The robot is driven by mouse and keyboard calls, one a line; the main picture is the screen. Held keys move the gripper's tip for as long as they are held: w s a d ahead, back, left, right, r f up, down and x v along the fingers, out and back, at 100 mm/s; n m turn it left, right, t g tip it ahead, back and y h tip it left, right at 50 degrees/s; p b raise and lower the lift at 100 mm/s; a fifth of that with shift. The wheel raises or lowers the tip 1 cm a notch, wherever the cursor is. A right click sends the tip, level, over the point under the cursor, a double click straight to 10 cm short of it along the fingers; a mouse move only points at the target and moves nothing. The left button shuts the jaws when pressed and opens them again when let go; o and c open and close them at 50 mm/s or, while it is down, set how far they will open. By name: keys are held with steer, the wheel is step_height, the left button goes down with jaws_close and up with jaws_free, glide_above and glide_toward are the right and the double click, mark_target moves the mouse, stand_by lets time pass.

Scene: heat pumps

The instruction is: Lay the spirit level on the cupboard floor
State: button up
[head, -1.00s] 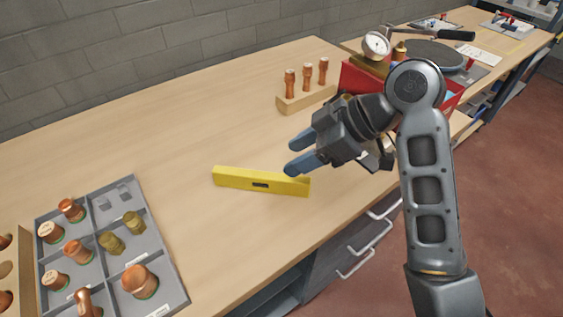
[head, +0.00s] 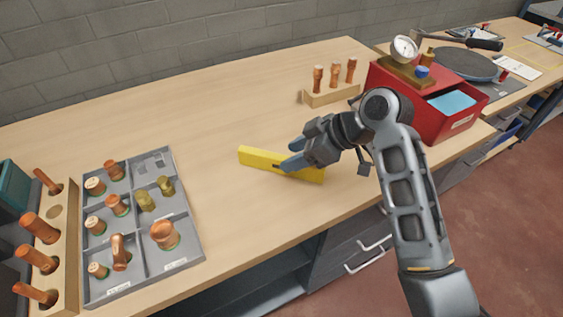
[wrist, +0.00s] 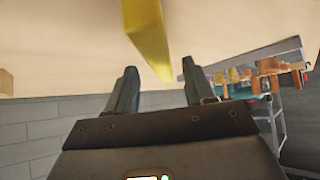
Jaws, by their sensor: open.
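A grey tray (head: 200,255) of copper fittings sits to the left, beside a wooden rack (head: 70,270). A wooden block (head: 333,97) with copper pieces stands behind. A red box (head: 450,125) stands right of my arm. The bench between tray and level is clear.

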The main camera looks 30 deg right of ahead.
mark_target(283, 157)
steer(key=x, duration=0.4)
steer(key=shift+w+a+r+p, duration=0.15)
steer(key=shift+a+p, duration=0.15)
steer(key=shift+p, duration=0.05)
jaws_close()
